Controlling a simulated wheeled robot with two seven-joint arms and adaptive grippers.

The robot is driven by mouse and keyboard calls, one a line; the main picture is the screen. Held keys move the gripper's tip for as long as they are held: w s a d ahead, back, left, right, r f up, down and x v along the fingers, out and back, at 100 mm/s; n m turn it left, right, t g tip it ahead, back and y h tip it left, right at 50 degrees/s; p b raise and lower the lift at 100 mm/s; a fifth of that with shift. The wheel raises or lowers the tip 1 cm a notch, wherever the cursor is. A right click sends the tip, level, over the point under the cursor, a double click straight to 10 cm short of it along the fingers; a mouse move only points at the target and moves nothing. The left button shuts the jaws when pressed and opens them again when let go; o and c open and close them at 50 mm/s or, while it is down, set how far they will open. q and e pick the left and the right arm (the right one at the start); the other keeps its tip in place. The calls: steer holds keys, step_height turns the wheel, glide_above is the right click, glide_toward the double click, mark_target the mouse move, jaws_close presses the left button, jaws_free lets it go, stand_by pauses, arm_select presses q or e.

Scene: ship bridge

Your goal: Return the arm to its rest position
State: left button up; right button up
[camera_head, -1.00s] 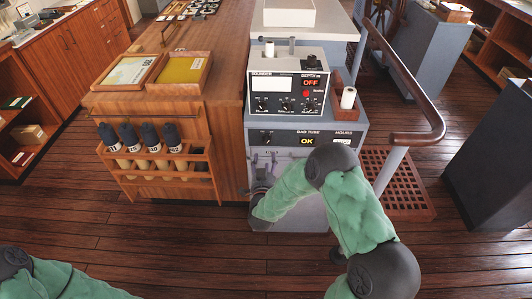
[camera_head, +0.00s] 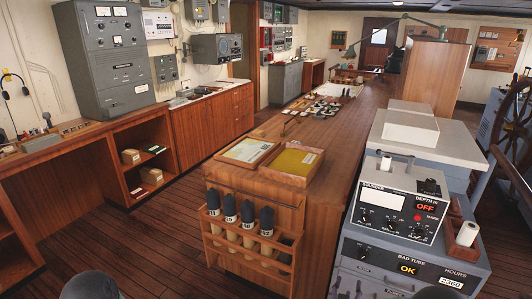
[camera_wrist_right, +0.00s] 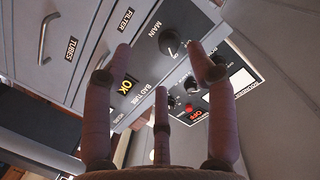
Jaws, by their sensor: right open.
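My right gripper (camera_wrist_right: 160,65) shows in the right wrist view, with its fingers spread and nothing between them. Behind the fingers is the grey cabinet front with its lit OK display (camera_wrist_right: 127,87), a MAIN knob (camera_wrist_right: 168,50) and a drawer handle (camera_wrist_right: 47,38); the picture is turned nearly upside down. I cannot tell whether a finger touches the cabinet. In the head view only dark rounded parts of my arms (camera_head: 90,286) (camera_head: 437,293) show at the bottom edge. My left gripper is out of view.
The grey sounder console (camera_head: 400,210) reads OFF above and OK below. A wooden rack (camera_head: 250,235) holds several dark-capped bottles on the wooden counter's (camera_head: 335,150) near end. Open floor (camera_head: 130,235) lies between counter and left cabinets.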

steer(key=s+a+f+n+g+y, duration=0.25)
steer(key=a+f+y, duration=0.35)
steer(key=f, duration=0.5)
steer(key=s+a+f+n+g+y, duration=0.2)
steer(key=s+a+f+g, duration=0.3)
steer(key=s, duration=0.6)
steer(key=s+a+f+n+g+y, duration=0.3)
steer(key=s+a+f+g, duration=0.3)
steer(key=s+a, duration=0.3)
steer(key=shift+s+a+f+y, duration=0.35)
steer(key=shift+s+f+y, duration=0.2)
steer(key=shift+s, duration=0.5)
steer(key=shift+g, duration=0.25)
